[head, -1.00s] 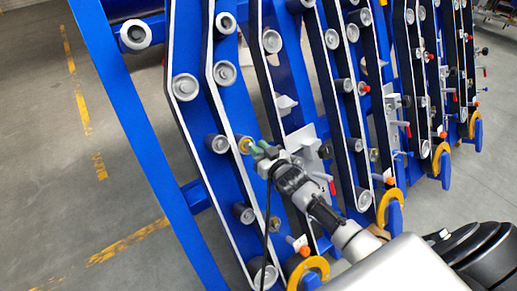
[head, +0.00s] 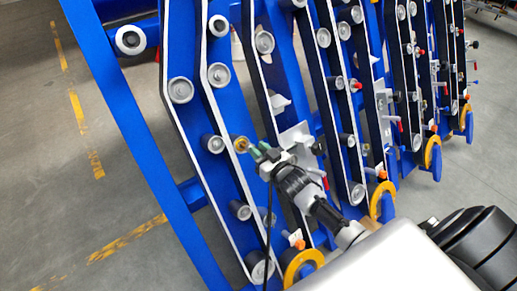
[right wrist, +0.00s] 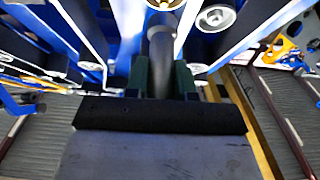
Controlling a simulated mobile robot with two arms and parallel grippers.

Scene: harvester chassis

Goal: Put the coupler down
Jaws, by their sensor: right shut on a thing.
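My right gripper (head: 256,151) reaches into the blue harvester chassis (head: 113,125), its green fingertips pointing left. It is shut on the coupler, which shows in the right wrist view as a dark grey cylinder (right wrist: 160,65) between the two green fingers (right wrist: 160,78). A brass-yellow round end (head: 241,144) shows just beyond the fingertips, close to a grey roller (head: 214,143) on the chassis. I cannot tell whether the brass end touches the chassis. My left gripper is not in view.
Several slanted blue rails with grey rollers stand close around the gripper. Yellow rings (head: 304,266) sit at their lower ends. A red-tipped lever (head: 325,183) is just right of the gripper. Open grey floor (head: 60,190) lies to the left.

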